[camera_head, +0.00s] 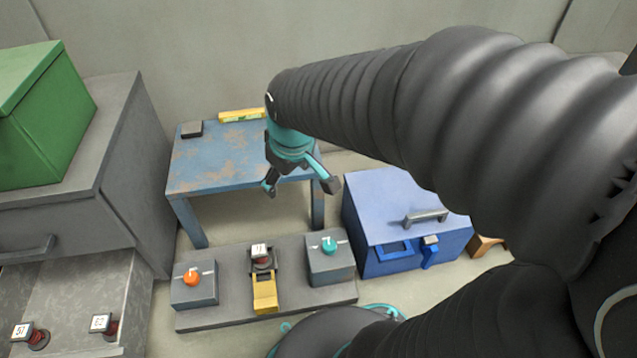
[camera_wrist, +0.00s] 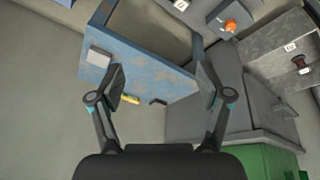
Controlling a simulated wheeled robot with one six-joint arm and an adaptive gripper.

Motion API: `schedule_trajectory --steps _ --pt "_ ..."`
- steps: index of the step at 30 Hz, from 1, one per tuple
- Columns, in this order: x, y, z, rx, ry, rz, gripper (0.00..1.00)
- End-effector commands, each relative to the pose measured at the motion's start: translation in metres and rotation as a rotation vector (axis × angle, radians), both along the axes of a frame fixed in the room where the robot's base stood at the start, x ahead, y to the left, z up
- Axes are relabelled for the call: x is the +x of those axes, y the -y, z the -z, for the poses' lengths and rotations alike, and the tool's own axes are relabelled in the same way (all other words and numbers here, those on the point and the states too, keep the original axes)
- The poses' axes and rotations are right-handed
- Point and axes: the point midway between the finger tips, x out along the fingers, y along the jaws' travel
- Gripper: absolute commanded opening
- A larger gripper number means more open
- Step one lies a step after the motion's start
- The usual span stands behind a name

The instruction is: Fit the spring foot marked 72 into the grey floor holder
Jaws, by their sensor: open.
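My gripper (camera_head: 299,187) is open and empty above the floor, in front of the blue table; its two fingers also show in the wrist view (camera_wrist: 164,88). Two dark red spring feet with white number tags sit in the open grey drawer at the lower left: one at the left (camera_head: 38,337) and one further right (camera_head: 111,328). Their tags are too small to read surely. A grey floor holder (camera_head: 228,312) lies on the floor below my gripper. A tagged dark part (camera_head: 263,262) sits at its middle, above a yellow lever (camera_head: 265,291).
Grey blocks with an orange knob (camera_head: 191,277) and a teal knob (camera_head: 329,244) flank the lever. A worn blue table (camera_head: 222,160) stands behind, a blue chest (camera_head: 385,230) at right. A green box (camera_head: 40,120) tops the grey cabinet (camera_head: 130,150). My arm hides the right side.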

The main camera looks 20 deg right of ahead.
Motion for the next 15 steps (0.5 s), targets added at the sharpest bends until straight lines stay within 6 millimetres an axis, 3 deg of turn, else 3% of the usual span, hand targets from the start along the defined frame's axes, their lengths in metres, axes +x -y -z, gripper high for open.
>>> schedule_trajectory --steps 6,15 --pt "-0.057 0.015 -0.037 0.069 0.080 0.202 0.77" --pt "-0.112 0.025 -0.054 0.146 0.147 0.393 0.77"
